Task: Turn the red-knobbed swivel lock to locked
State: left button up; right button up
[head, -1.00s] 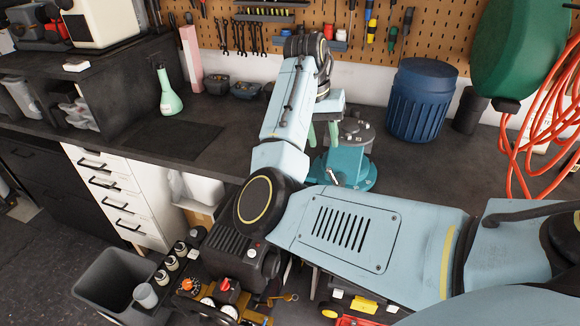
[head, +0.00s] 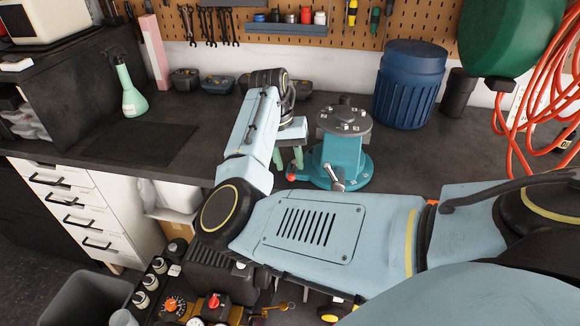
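A teal swivel base (head: 341,157) with a grey bolted top stands on the dark workbench. A small red knob (head: 291,178) sticks out low on its left side. A silver lever (head: 335,177) sits at its front. My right gripper (head: 288,166) points down just left of the base. Its two pale green fingers are spread apart, with a gap between them, just above and beside the red knob. I cannot tell whether a finger touches the knob. My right arm hides the bench in front. My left gripper is not in view.
A blue ribbed bin (head: 408,90) and a dark cylinder (head: 459,93) stand behind to the right. A green spray bottle (head: 131,92) and small dark bins (head: 217,84) are at the back left.

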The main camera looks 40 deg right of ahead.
aim_at(293, 171)
jog(key=shift+d+f, duration=0.1)
jog(key=shift+f, duration=0.5)
jog(key=shift+s+f, duration=0.1)
jog(key=shift+f, duration=0.35)
grip_shut()
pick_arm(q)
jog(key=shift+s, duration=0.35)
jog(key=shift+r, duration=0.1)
